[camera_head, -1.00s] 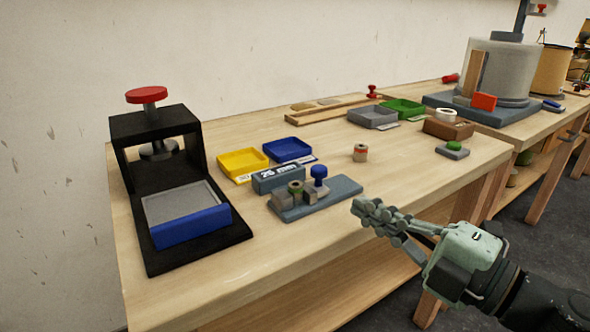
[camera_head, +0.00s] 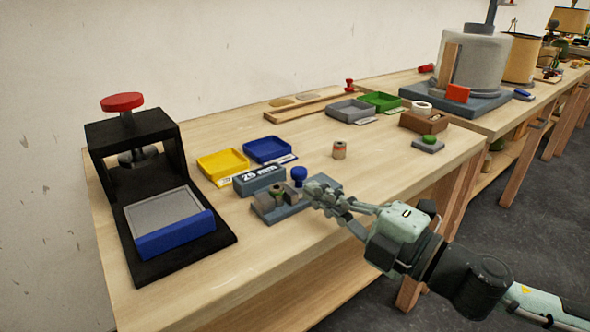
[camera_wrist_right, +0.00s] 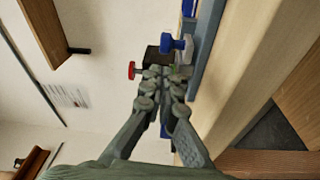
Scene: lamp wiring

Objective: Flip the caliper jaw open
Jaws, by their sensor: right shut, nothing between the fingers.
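The caliper fixture is a grey-blue base plate (camera_head: 264,213) with a block marked "25 mm" (camera_head: 259,179), small grey jaw pieces (camera_head: 290,196) and a blue knob (camera_head: 299,174). A small greenish-brown spool (camera_head: 275,192) sits between the grey pieces. My right gripper (camera_head: 312,190) is shut and empty, with its fingertips at the right end of the fixture, just right of the blue knob. I cannot tell whether it touches the jaw. In the right wrist view the shut fingertips (camera_wrist_right: 165,75) lie close below the blue knob (camera_wrist_right: 178,44). My left gripper is not in view.
A black press (camera_head: 130,140) with a red knob stands at left. Yellow (camera_head: 222,163) and blue (camera_head: 268,150) trays lie behind the fixture. A small spool (camera_head: 339,150) and a green button (camera_head: 429,140) stand to the right. The table front is clear.

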